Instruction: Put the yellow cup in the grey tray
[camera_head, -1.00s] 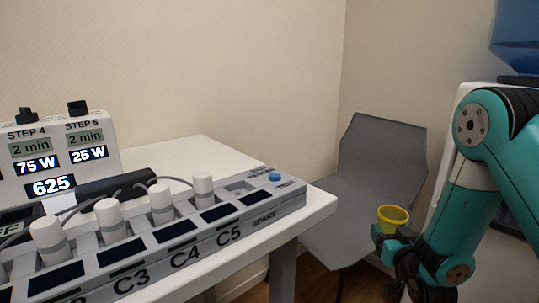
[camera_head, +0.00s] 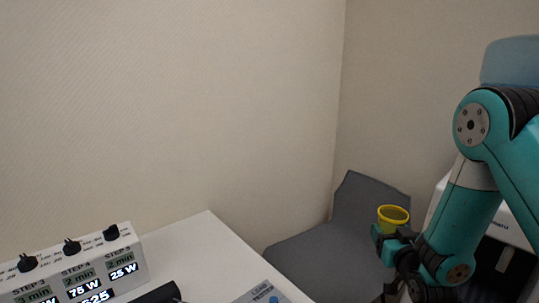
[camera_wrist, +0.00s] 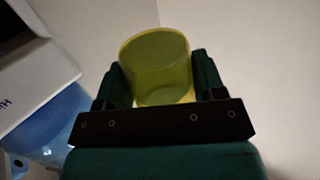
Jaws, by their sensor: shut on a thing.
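The yellow cup (camera_head: 393,214) is held up at the right in the head view, in front of the grey chair. My gripper (camera_head: 389,235) is shut on it, and the cup's rim stands above the fingers. In the wrist view the cup (camera_wrist: 156,66) sits between the two dark green fingers of my gripper (camera_wrist: 160,82), which touch its sides. The cup looks about upright in the head view.
A white table (camera_head: 213,255) fills the lower left, with a labelled display unit (camera_head: 90,268) on it. A grey chair (camera_head: 305,258) stands beyond the table. A white appliance (camera_head: 512,225) is behind my arm.

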